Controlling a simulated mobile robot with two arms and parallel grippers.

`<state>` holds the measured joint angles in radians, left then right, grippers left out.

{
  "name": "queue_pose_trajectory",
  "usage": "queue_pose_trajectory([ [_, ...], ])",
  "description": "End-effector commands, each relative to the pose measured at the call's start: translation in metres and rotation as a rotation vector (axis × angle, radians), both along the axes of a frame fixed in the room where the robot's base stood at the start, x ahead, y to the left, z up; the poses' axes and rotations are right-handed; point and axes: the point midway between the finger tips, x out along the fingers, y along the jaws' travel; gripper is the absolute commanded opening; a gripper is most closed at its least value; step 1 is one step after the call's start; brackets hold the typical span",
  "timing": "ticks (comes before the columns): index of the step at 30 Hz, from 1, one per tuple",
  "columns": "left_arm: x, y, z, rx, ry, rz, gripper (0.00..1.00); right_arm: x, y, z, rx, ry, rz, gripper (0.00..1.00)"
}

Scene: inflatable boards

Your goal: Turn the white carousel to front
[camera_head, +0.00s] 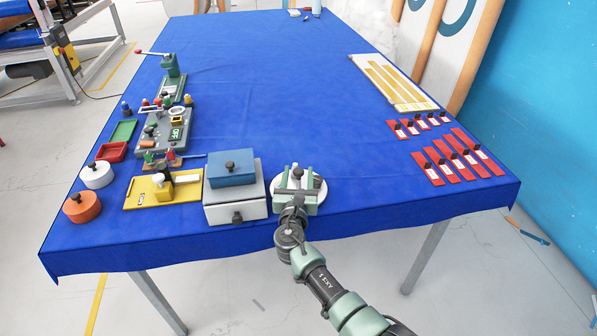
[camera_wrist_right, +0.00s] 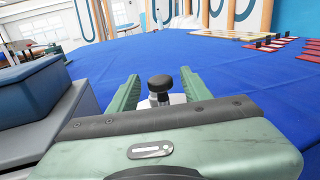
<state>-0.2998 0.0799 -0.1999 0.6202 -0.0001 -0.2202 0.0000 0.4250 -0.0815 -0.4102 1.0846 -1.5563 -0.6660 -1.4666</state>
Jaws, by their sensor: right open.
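The white carousel (camera_head: 320,188) is a round white piece at the front edge of the blue table, mostly hidden under my right gripper (camera_head: 297,174). In the right wrist view a black knob (camera_wrist_right: 160,83) stands above a small white part (camera_wrist_right: 177,99). My right gripper is open, with one green finger on each side of the knob. Gaps seem to show between the knob and both fingers; I cannot tell how far the fingers reach around it. My left gripper is not in view.
A grey drawer box (camera_head: 236,206) with a blue box (camera_head: 231,168) on top stands close left of my right gripper. Red pieces (camera_head: 450,160) and a board with yellow strips (camera_head: 393,83) lie at the right. The middle of the table is clear.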

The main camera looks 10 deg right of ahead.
Motion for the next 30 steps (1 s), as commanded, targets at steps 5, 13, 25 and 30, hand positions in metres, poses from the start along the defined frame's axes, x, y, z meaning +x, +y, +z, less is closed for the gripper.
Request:
queue_pose_trajectory([
  [5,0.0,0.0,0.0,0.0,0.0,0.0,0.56,-0.032,0.009,-0.002,0.002,0.001,0.002,0.49],
  [13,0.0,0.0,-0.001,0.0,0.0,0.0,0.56,-0.061,0.016,0.0,0.001,0.001,0.001,0.49],
  [25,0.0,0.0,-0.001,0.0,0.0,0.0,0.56,-0.062,0.017,0.0,0.0,0.0,0.001,0.49],
  [30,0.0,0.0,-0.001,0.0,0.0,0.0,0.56,-0.062,0.017,0.0,0.0,0.0,0.001,0.49],
])
